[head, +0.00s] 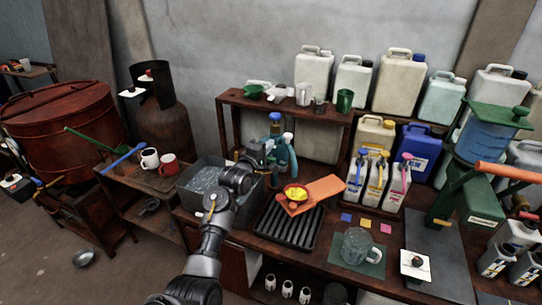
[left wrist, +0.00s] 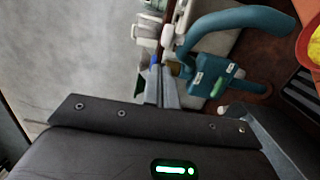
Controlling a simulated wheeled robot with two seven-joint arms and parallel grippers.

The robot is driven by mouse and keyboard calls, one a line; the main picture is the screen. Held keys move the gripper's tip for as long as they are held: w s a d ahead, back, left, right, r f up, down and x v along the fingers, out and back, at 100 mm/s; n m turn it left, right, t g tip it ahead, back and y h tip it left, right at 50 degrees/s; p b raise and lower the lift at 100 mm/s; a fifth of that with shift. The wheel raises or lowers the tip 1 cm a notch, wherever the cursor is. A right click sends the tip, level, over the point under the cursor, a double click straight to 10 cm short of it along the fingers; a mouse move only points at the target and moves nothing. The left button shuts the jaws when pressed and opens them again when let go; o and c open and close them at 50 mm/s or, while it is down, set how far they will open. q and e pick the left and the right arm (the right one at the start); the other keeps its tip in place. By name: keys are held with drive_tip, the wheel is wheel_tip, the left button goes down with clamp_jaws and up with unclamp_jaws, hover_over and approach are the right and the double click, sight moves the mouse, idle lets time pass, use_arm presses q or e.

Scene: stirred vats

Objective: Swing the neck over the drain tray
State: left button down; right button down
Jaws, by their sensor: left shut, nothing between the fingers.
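A teal curved neck (left wrist: 235,28) arches in the left wrist view from a teal body with white labels. The black ribbed drain tray (head: 272,236) lies on the bench, to the right of and nearer than the fitting. My left gripper (head: 262,148) is at the fitting's left side, shut and empty. In the left wrist view its fingers (left wrist: 160,85) are just left of the teal body; I cannot tell whether they touch it. My right gripper is not in view.
A grey basin (head: 195,182) lies left of the tray. A red bowl of yellow stuff (head: 296,192) and an orange board (head: 327,188) sit at the tray's back edge. Jugs (head: 372,135) crowd the back. A glass mug (head: 356,246) stands to the right.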

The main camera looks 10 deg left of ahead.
use_arm(q)
drive_tip(key=shift+s+d+b, duration=0.15)
drive_tip(key=shift+s+d, duration=0.2)
drive_tip(key=shift+s, duration=0.35)
drive_tip(key=shift+s+d+b, duration=0.1)
drive_tip(key=shift+s+d, duration=0.2)
drive_tip(key=shift+s, duration=0.35)
drive_tip(key=shift+s+d+b, duration=0.15)
drive_tip(key=shift+s+d, duration=0.2)
drive_tip(key=shift+s, duration=0.35)
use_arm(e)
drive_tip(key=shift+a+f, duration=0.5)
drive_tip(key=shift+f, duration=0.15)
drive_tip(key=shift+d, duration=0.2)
